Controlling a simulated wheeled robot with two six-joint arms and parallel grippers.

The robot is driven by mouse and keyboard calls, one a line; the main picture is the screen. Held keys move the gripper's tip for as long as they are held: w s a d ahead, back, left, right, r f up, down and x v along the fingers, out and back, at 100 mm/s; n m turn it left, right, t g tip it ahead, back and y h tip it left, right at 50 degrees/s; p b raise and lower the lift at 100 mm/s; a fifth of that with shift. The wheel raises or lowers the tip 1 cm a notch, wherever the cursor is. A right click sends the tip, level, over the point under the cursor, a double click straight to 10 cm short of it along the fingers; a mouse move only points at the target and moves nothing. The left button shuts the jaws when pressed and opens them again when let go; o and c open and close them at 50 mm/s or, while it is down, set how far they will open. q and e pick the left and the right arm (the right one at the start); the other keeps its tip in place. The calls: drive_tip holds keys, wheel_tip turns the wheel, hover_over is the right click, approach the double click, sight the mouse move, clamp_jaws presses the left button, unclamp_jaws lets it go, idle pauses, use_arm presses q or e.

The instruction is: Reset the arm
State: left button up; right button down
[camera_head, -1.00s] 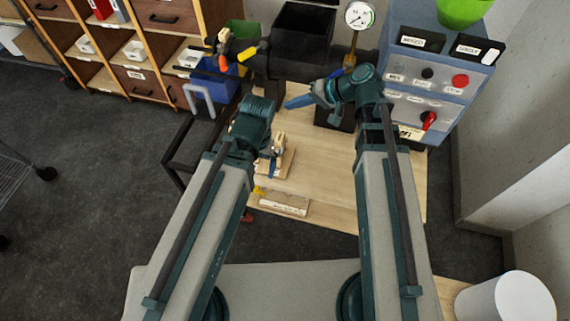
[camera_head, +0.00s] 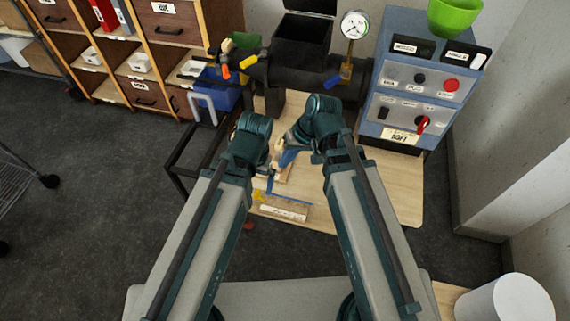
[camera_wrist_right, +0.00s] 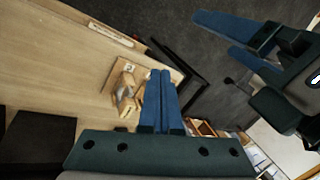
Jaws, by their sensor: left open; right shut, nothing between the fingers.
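My right gripper (camera_head: 287,158) points down and left over the table, partly hidden by its own wrist. In the right wrist view its two blue fingers (camera_wrist_right: 158,100) are shut together with nothing between them. My left gripper (camera_head: 280,191) is lower, beside the wooden fixture. In the right wrist view my left gripper (camera_wrist_right: 228,38) shows at the upper right, its blue fingers apart and empty. The wooden fixture (camera_wrist_right: 125,88), a small board with a block on it, lies on the table beyond my right fingertips. In the head view my grippers hide much of it.
A labelled wooden strip (camera_head: 284,212) lies near the table's front edge. A blue-grey control box (camera_head: 419,85) with a red button stands at the back right, a black pipe with a gauge (camera_head: 354,25) behind. The table's right side (camera_head: 391,185) is clear.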

drive_tip(key=shift+s, duration=0.2)
idle(0.5)
drive_tip(key=s+d+f+n+h, duration=0.1)
drive_tip(key=s+d+n+h, duration=0.1)
drive_tip(key=s+h, duration=0.3)
drive_tip(key=shift+s+d+h, duration=0.35)
drive_tip(key=shift+d+h, duration=0.1)
drive_tip(key=shift+h, duration=0.05)
